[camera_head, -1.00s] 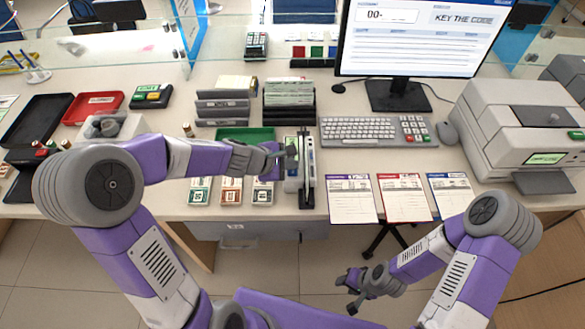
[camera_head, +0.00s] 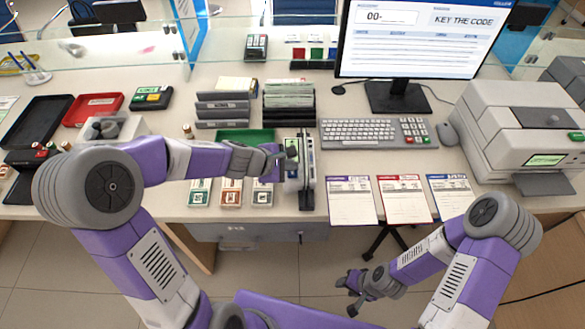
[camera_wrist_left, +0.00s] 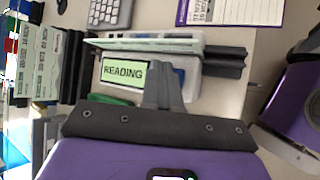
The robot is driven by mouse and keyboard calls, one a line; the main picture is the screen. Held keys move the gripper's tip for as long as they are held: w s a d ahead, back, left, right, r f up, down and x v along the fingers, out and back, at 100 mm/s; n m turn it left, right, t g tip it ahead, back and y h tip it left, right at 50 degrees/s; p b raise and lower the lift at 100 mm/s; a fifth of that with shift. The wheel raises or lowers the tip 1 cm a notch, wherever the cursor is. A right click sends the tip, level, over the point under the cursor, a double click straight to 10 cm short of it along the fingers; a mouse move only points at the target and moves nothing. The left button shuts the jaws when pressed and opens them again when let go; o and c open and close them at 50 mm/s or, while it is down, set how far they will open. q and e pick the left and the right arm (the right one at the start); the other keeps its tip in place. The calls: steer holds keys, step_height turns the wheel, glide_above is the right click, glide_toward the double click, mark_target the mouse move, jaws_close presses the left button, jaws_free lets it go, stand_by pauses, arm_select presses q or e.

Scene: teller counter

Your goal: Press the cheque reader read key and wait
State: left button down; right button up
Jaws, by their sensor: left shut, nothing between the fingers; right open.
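The cheque reader (camera_head: 306,172) stands at the counter's front middle, a narrow upright unit with a slot along it. In the left wrist view its lit green display (camera_wrist_left: 123,74) says READING, and a pale slip (camera_wrist_left: 150,45) stands along the slot. My left gripper (camera_head: 290,151) is shut and empty at the reader's left side. In the left wrist view its fingers (camera_wrist_left: 160,75) cover part of the reader beside the display. The read key is not clearly visible, and I cannot tell whether the fingertips touch it. My right gripper (camera_head: 353,292) is open and empty in front of the counter.
A keyboard (camera_head: 362,133) and three printed forms (camera_head: 402,199) lie right of the reader. A green tray (camera_head: 240,134), banknote stacks (camera_head: 232,192) and dark racks (camera_head: 290,104) crowd its left and back. A large printer (camera_head: 515,130) stands at the right.

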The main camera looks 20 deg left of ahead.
arm_select(q)
steer(key=shift+r+p, duration=0.35)
steer(key=shift+r, duration=0.25)
step_height(320, 180, up, 5)
steer(key=p, duration=0.5)
steer(key=shift+r, duration=0.1)
stand_by(0.5)
